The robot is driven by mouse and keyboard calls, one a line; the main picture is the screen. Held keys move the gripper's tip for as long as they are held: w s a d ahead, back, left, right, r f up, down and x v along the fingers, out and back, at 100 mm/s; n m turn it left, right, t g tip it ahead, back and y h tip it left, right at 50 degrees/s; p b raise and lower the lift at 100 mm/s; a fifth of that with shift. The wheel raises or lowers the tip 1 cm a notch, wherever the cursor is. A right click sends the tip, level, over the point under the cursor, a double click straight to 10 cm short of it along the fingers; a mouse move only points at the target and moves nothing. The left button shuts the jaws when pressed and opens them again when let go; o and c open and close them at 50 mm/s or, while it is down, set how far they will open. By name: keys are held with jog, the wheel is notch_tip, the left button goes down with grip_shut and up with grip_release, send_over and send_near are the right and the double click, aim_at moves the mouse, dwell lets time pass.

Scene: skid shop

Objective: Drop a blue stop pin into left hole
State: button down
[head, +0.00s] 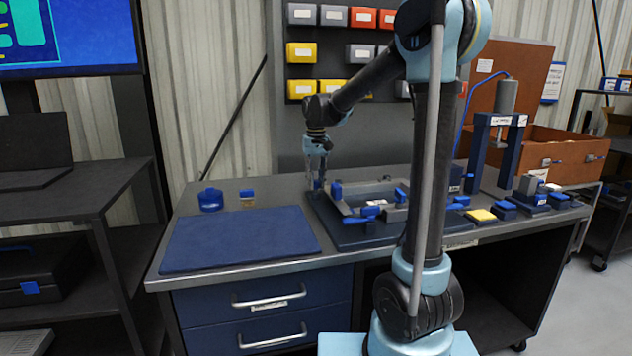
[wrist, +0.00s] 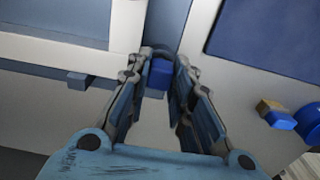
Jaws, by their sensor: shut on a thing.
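My gripper (head: 318,178) is over the back left corner of the dark fixture plate (head: 325,218) on the bench. In the wrist view its two fingers (wrist: 160,62) are shut on a small blue stop pin (wrist: 160,74). The pin sits low between the fingers, close to the dark edge of the plate (wrist: 166,22). A grey rectangular frame (head: 382,188) with blue clamps lies on the plate, right of my gripper. The left hole is not visible in either view. I cannot tell whether the pin touches the plate.
A blue mat (head: 240,240) lies flat at the bench's left front. Behind it are a blue round container (head: 210,200) and a small tan block with a blue top (head: 247,199). A press (head: 500,130) and several small parts stand on the right. Bins hang on the back panel.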

jog(key=shift+f, duration=0.2)
dwell(0.3)
jog(key=c, duration=0.9)
grip_release()
jog(key=shift+c, duration=0.2)
jog(key=shift+r, duration=0.15)
jog(key=shift+r, duration=3.35)
